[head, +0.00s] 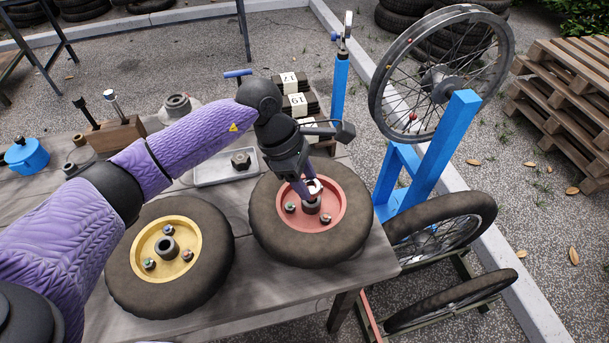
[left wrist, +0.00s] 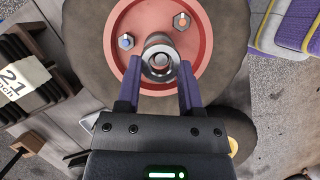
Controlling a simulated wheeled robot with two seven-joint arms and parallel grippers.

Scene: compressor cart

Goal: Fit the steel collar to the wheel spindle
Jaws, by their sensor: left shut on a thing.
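The steel collar (head: 314,186) is a short bright ring. My left gripper (head: 312,190) comes down from above, shut on it over the middle of the red-hubbed wheel (head: 267,222). In the left wrist view the collar (left wrist: 161,66) sits between the two purple fingers. The wheel spindle (head: 312,207) is a dark stub at the hub's centre, just below the collar. It also shows behind the collar in the left wrist view (left wrist: 157,40). I cannot tell whether collar and spindle touch. My right gripper is not in view.
Several hub nuts (head: 290,207) stand around the spindle. A yellow-hubbed wheel (head: 122,258) lies to the left on the table. A grey tray (head: 211,178) with a dark nut (head: 241,160) is behind. A blue stand (head: 433,160) with a spoked wheel is at right.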

